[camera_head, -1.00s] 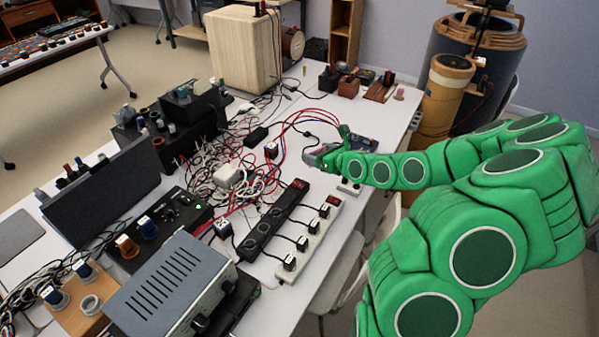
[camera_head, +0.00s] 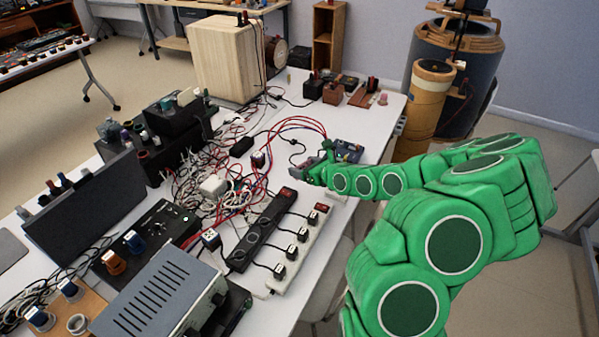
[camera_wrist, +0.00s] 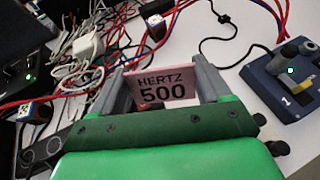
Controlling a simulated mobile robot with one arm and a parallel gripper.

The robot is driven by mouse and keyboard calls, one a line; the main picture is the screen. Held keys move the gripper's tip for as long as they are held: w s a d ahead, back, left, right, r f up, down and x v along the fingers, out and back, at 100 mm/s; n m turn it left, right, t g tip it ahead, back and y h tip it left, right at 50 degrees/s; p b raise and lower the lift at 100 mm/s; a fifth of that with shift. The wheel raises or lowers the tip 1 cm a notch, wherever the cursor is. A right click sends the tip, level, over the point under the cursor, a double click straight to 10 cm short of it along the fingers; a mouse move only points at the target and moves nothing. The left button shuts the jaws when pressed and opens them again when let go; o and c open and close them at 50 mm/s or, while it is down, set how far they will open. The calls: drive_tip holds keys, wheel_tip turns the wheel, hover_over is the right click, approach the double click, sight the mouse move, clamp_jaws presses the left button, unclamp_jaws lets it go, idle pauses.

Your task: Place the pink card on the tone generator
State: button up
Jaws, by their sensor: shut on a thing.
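The pink card (camera_wrist: 162,87), printed "HERTZ 500", is held upright between the two grey fingers of my gripper (camera_wrist: 168,84) in the wrist view. In the head view my gripper (camera_head: 312,172) is over the right part of the white table, and the card cannot be made out there. A small blue box (camera_wrist: 283,92) with a grey lever and a yellow part lies right of my gripper in the wrist view. It also shows just behind my gripper in the head view (camera_head: 346,152). I cannot tell which device is the tone generator.
A tangle of red, white and black cables lies left of my gripper. A black power strip (camera_head: 262,232) and a white one (camera_head: 298,250) lie nearer. A grey vented box (camera_head: 160,293) and a black knobbed box (camera_head: 160,230) stand front left. A wooden cabinet (camera_head: 222,60) stands behind.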

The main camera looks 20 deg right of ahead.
drive_tip(key=shift+w+d+f, duration=0.15)
drive_tip(key=shift+w+f, duration=0.2)
drive_tip(key=shift+w, duration=0.45)
drive_tip(key=w+f, duration=0.4)
drive_tip(key=w, duration=0.1)
drive_tip(key=w+d+f, duration=0.1)
drive_tip(key=w+f, duration=0.1)
drive_tip(key=shift+w+f, duration=0.35)
drive_tip(key=shift+w+d+f, duration=0.1)
drive_tip(key=shift+w+f, duration=0.2)
drive_tip(key=shift+w, duration=0.1)
drive_tip(key=shift+w+f, duration=0.1)
drive_tip(key=shift+f, duration=1.55)
drive_tip(key=o, duration=1.1)
drive_tip(key=shift+o, duration=0.2)
